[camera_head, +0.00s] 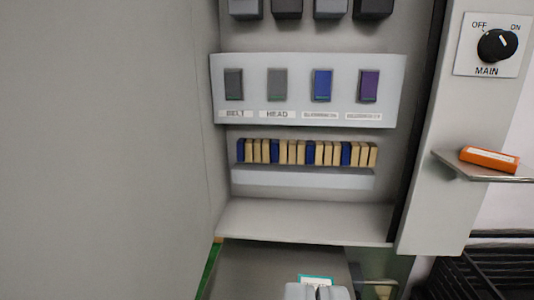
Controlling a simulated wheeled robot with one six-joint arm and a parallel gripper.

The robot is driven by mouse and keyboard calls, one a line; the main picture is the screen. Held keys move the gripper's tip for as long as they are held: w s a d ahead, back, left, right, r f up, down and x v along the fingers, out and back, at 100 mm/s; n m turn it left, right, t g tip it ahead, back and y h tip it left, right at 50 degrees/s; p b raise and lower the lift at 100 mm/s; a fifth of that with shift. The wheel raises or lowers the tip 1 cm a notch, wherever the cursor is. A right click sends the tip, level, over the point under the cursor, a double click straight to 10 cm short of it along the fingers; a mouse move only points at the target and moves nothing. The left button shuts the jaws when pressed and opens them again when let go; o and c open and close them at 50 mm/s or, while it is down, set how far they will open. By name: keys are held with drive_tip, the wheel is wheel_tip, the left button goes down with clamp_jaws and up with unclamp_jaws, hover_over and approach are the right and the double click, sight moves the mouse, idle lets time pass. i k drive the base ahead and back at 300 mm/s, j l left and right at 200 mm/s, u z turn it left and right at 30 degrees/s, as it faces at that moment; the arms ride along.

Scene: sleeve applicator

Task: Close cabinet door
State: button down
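The cabinet stands open, and I look straight into its grey interior (300,215). A large flat grey panel (100,150), which looks like the cabinet door swung open, fills the left of the view. It meets the cabinet along its left side. Its outer edge and any handle are out of view. My gripper (317,292) shows only at the bottom edge, below the cabinet opening. Its two pale fingers are close together with nothing visible between them. It appears apart from the panel.
Inside are a labelled switch row (305,98) and a tan-and-blue terminal strip (305,153). An orange box (489,159) lies on a small shelf (455,164) jutting out there. A black crate (480,275) is below.

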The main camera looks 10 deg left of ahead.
sight(105, 195)
drive_tip(key=j+z, duration=0.25)
drive_tip(key=j, duration=0.15)
drive_tip(key=k+j+z, duration=0.25)
drive_tip(key=j+z, duration=0.2)
drive_tip(key=j, duration=0.3)
drive_tip(key=k+j, duration=0.2)
drive_tip(key=j, duration=0.15)
drive_tip(key=u, duration=0.2)
drive_tip(key=k+l, duration=0.1)
drive_tip(key=l, duration=0.15)
drive_tip(key=k+l, duration=0.1)
drive_tip(key=l, duration=0.2)
drive_tip(key=k+l, duration=0.15)
drive_tip(key=l+z, duration=0.05)
drive_tip(key=l, duration=0.05)
